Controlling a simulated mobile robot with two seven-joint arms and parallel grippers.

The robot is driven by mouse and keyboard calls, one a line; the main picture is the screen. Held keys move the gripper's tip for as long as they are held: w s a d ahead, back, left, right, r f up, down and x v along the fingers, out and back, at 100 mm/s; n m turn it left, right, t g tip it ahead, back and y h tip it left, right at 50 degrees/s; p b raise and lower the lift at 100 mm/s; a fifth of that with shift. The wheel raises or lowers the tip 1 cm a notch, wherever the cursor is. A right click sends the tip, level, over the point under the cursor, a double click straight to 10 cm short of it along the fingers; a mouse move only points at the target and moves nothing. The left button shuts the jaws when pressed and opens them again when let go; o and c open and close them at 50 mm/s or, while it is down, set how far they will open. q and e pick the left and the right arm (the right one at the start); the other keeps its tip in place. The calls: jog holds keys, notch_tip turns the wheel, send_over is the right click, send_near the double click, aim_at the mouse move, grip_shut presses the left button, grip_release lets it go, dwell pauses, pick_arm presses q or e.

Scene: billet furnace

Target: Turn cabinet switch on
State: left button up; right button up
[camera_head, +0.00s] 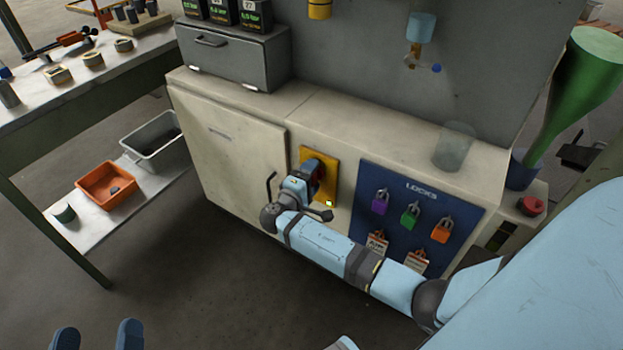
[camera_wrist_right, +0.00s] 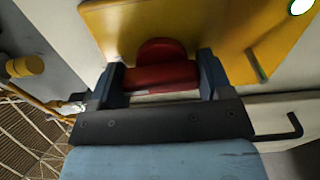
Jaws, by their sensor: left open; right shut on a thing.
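The cabinet switch is a red handle (camera_wrist_right: 160,76) on a yellow plate (camera_head: 332,183) on the front of the beige cabinet (camera_head: 232,150). The yellow plate also fills the top of the right wrist view (camera_wrist_right: 225,25). My right gripper (camera_head: 313,178) is at the plate, shut on the red handle, with one finger on each side of it in the right wrist view. In the head view the gripper hides most of the handle. A small bright lamp (camera_head: 328,203) glows at the plate's lower edge. My left gripper (camera_head: 100,338) is open and empty at the bottom left, away from the cabinet.
A blue lock board (camera_head: 397,170) with purple, green and orange padlocks is right of the switch. A bent door handle (camera_head: 270,187) sticks out on the left. A glass cylinder (camera_head: 455,146) stands on the cabinet top. A workbench (camera_head: 85,88) with bins is at left.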

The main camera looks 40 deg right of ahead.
jog(key=shift+m, duration=0.3)
